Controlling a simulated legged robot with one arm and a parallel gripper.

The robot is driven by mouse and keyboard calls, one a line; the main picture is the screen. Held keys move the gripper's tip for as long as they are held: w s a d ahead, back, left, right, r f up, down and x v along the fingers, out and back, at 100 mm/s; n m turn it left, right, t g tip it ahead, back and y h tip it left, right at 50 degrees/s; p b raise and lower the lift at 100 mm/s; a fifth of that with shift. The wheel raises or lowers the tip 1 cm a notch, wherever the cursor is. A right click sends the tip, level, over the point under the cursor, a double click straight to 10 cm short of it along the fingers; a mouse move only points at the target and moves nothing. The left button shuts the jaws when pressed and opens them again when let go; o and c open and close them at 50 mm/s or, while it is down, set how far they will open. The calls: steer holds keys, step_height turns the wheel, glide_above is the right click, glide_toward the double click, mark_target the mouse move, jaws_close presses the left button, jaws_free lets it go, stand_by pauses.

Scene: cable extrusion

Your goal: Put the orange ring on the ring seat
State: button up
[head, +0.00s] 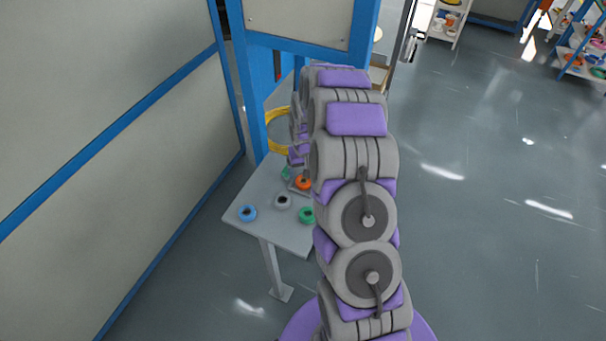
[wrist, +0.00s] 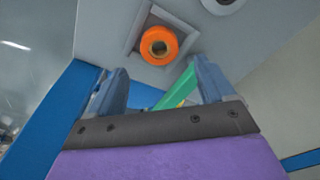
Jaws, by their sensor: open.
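The orange ring (wrist: 159,46) lies inside a square grey frame (wrist: 131,30), which looks like the ring seat, on the table. I cannot tell whether it sits flat at the bottom. In the head view the orange ring (head: 304,182) shows just left of my arm, on a square grey plate. My gripper (wrist: 160,84) is open, with its two blue-grey fingers apart and the ring beyond their tips, not between them.
On the table (head: 262,190) lie a blue ring (head: 247,213), a grey ring (head: 282,201) and a green ring (head: 306,215). A green piece (wrist: 178,88) shows between my fingers. A yellow cable coil (head: 279,130) hangs by the blue post (head: 252,100).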

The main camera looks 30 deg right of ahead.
mark_target(303, 186)
step_height(303, 186, up, 9)
steer(key=s+a+p, duration=0.1)
steer(key=s, duration=0.1)
steer(key=s+a+r+n+g, duration=0.1)
steer(key=s+a+r, duration=0.9)
steer(key=s+r, duration=0.3)
steer(key=s+a+r+g, duration=0.1)
steer(key=s+a+r, duration=0.1)
steer(key=s, duration=1)
steer(key=s+a+r+n+g, duration=0.1)
steer(key=s+a+r, duration=0.2)
steer(key=s, duration=0.9)
steer(key=shift+s+a+r, duration=0.2)
steer(key=shift+s+r, duration=0.05)
steer(key=shift+r, duration=0.15)
steer(key=shift+d, duration=0.1)
